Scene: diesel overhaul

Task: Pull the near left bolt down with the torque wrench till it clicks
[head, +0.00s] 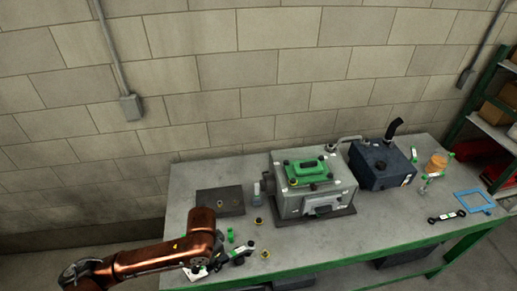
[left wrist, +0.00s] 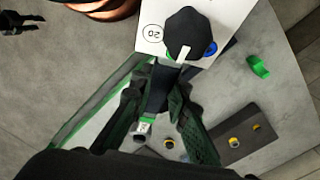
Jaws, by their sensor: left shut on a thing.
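My left gripper (head: 240,257) is low over the near left part of the bench. In the left wrist view its fingers (left wrist: 157,88) are closed around a dark piece that reaches up to a white plate with a black knob (left wrist: 185,33) marked 20. I cannot tell whether this piece is the torque wrench. The engine block (head: 312,205) stands at mid-bench with a green cover (head: 306,169) on top. A small yellowish fitting (head: 295,181) sits at its near left corner; I cannot tell whether it is the bolt. The gripper is apart from the engine block. My right gripper is not in view.
A dark plate (head: 208,198) lies left of the engine block. Small yellow-topped parts (head: 258,222) and a green piece (head: 231,236) lie near my gripper. A dark blue box (head: 383,168), a black tool (head: 446,216) and a blue frame (head: 474,201) are at right.

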